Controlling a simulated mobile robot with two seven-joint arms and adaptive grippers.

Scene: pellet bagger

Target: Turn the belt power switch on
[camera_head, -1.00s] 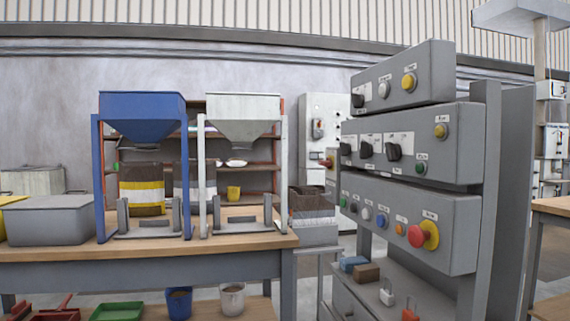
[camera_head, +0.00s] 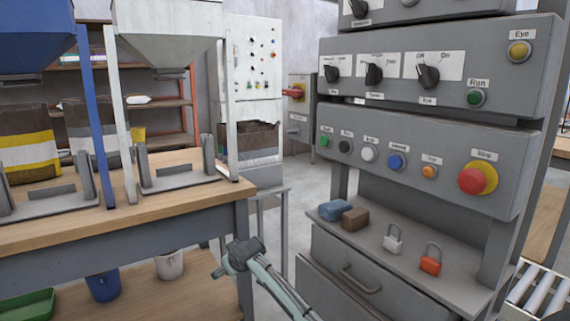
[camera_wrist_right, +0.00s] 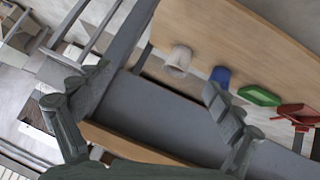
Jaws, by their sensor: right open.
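The grey control cabinet carries several black rotary switches on its middle panel: a left one (camera_head: 332,73), a middle one (camera_head: 374,74), and a right one (camera_head: 427,76) labelled Off and On. Most labels are too small to read, so I cannot tell which is the belt power switch. A red-handled switch on a grey wall box (camera_head: 293,92) is farther back. My right gripper (camera_head: 237,258) is low, left of the cabinet drawers and well below the switches. In the right wrist view its fingers (camera_wrist_right: 152,88) are apart with nothing between them. My left gripper is not in view.
The workbench (camera_head: 225,197) with hoppers stands left of my right gripper. The cabinet shelf holds a blue block (camera_head: 336,210), a brown block (camera_head: 355,217), and white (camera_head: 393,240) and red (camera_head: 430,259) padlocks. A red stop button (camera_head: 472,181) protrudes on the lower panel.

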